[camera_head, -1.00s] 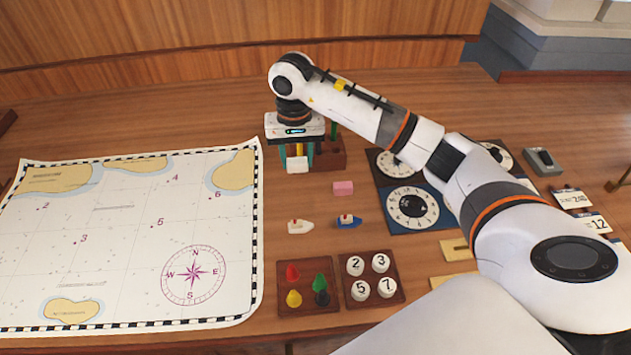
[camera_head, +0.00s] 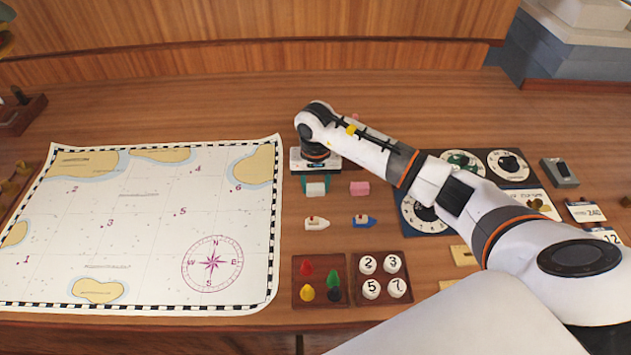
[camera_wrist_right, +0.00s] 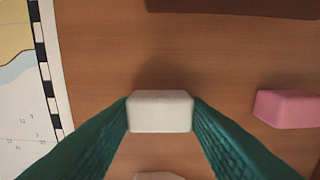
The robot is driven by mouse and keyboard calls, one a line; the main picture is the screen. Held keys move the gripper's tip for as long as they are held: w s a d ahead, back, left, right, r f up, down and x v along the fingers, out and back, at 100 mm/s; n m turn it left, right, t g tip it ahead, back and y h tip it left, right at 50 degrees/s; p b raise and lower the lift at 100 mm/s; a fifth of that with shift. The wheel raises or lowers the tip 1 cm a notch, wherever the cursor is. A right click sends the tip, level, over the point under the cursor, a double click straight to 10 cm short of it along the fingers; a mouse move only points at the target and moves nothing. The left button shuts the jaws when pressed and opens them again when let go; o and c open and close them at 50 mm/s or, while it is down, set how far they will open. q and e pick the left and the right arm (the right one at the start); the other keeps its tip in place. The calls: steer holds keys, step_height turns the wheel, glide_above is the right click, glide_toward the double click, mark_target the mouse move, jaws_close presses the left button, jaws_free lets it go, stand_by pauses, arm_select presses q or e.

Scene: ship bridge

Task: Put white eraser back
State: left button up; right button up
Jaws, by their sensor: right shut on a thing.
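My right gripper (camera_head: 316,185) points down at the desk, right of the chart. Its green fingers are shut on the white eraser (camera_head: 316,189), a small pale block. In the right wrist view the eraser (camera_wrist_right: 160,111) sits level between the two fingertips (camera_wrist_right: 160,113). A shadow lies behind it on the wood; I cannot tell whether it touches the desk. A pink eraser (camera_head: 359,188) lies on the desk to its right, apart from it, and also shows in the wrist view (camera_wrist_right: 287,109). My left gripper is not in view.
A white boat (camera_head: 316,223) and a blue boat (camera_head: 364,221) lie just in front of the erasers. Trays of coloured pieces (camera_head: 320,301) and numbered discs (camera_head: 380,302) stand nearer. The chart (camera_head: 140,230) spreads left. A dark brown edge (camera_wrist_right: 235,8) lies behind the gripper.

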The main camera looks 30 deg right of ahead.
mark_target(315, 186)
steer(key=o, duration=0.9)
steer(key=shift+f, duration=0.1)
step_height(315, 186, up, 12)
steer(key=b, duration=0.4)
